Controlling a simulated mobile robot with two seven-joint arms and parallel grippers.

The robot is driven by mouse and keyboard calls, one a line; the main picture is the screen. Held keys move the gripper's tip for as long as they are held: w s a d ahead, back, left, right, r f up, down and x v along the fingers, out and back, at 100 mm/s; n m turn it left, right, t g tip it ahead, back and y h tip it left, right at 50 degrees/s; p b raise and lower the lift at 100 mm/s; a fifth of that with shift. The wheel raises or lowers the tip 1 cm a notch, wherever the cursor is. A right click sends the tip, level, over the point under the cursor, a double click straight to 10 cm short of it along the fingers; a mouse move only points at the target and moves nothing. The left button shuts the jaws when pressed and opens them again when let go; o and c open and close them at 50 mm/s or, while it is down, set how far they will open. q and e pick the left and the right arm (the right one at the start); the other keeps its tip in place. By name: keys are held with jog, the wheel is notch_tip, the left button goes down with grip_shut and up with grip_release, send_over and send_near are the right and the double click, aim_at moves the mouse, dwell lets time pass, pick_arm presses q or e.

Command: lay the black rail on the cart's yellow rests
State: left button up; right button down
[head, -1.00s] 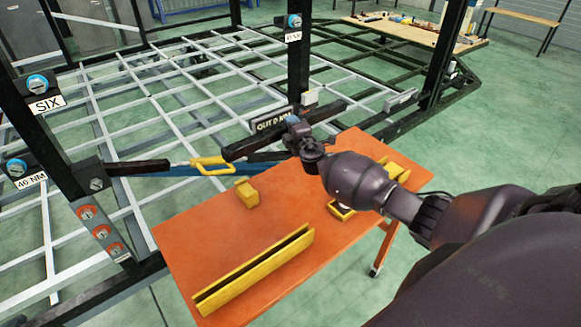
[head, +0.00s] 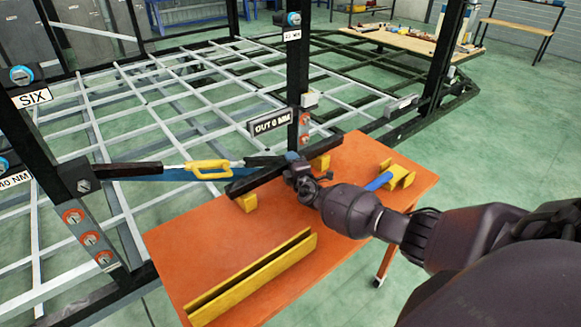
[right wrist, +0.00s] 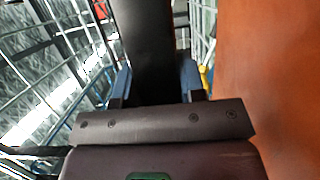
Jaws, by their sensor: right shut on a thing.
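The black rail (head: 262,180) is held in my right gripper (head: 297,165) above the far-left edge of the orange cart (head: 225,245). Its near end passes over one yellow rest (head: 247,203). A second yellow rest (head: 320,162) stands behind my gripper near the rail's far part. I cannot tell whether the rail touches the rests. In the right wrist view the rail (right wrist: 146,45) runs between the blue fingers of my right gripper (right wrist: 155,82), with the orange cart top to its right. My left gripper is not in view.
A long yellow channel (head: 255,280) lies on the cart's near side. A yellow holder with a blue piece (head: 385,180) is at its right. The chassis post with an "OUT 6 MM" sign (head: 270,122) and a yellow-handled bar (head: 210,169) stand close beyond the rail.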

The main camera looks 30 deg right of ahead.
jog(key=shift+w+f, duration=0.1)
jog(key=shift+f, duration=0.05)
jog(key=shift+f, duration=0.15)
jog(key=c, duration=1.1)
grip_release()
jog(key=shift+f, duration=0.15)
jog(key=shift+c, duration=0.2)
jog(key=o, duration=0.4)
jog(key=shift+o, duration=0.2)
